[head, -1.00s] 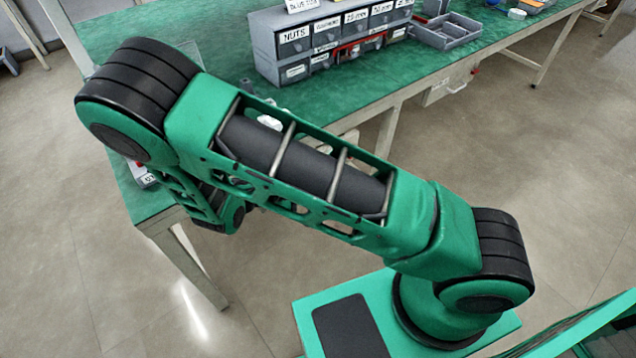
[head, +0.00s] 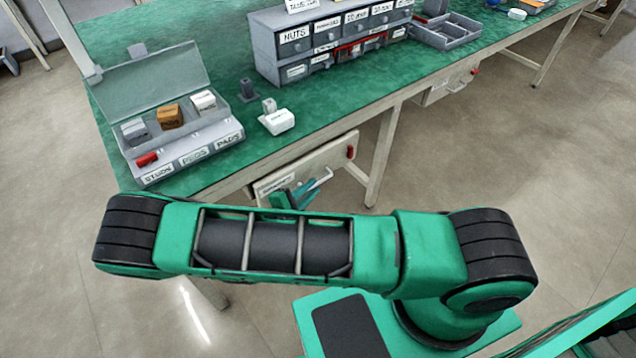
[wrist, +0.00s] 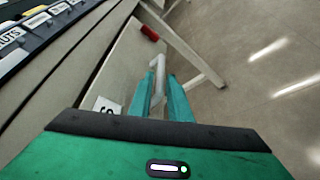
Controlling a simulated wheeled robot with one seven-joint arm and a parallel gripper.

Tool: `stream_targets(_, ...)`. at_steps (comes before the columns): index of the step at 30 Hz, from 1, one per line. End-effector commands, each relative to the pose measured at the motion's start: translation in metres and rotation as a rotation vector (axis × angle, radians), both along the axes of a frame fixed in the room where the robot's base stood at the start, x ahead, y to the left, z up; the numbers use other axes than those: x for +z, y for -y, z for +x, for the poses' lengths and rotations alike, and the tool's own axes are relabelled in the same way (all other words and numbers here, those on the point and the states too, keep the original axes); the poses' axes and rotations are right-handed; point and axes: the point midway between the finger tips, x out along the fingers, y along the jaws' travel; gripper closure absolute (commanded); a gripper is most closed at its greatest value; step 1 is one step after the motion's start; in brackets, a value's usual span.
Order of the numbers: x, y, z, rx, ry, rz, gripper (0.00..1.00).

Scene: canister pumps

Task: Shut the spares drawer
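A pale drawer front (head: 318,164) with a white label (head: 275,183) sits under the bench's front edge. The label is too small to read in the head view; how far the drawer stands out I cannot tell. A pale bar handle (head: 322,182) sticks out from it, and a red piece (head: 350,152) is at its right end. My gripper (head: 296,196) is at the handle, its teal fingers apart. In the wrist view the handle (wrist: 157,75) shows between the open fingers (wrist: 160,92); contact is not clear. The drawer front (wrist: 122,60) lies left of them.
On the green bench (head: 225,60) stand a lidded compartment box (head: 190,150), a white block (head: 279,121), a grey drawer cabinet (head: 262,50) and a grey tray (head: 447,35). A second drawer front (head: 445,88) is farther right. A bench leg (head: 383,155) stands right of the handle.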

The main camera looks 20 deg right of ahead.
Motion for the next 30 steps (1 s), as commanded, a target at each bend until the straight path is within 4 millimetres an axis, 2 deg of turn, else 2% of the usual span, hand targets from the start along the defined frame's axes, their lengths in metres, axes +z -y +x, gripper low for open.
stream_targets(3,-0.004,0.015,0.010,-0.003,-0.001,0.000,0.83)
stream_targets(7,-0.007,0.026,0.019,-0.002,0.000,0.000,0.83)
stream_targets(20,-0.009,0.032,0.024,0.000,-0.001,0.001,0.83)
stream_targets(22,-0.009,0.032,0.024,0.000,0.000,0.002,0.97)
stream_targets(23,-0.009,0.032,0.024,0.000,0.000,0.002,1.00)
stream_targets(30,-0.009,0.030,0.030,-0.001,0.003,0.003,1.00)
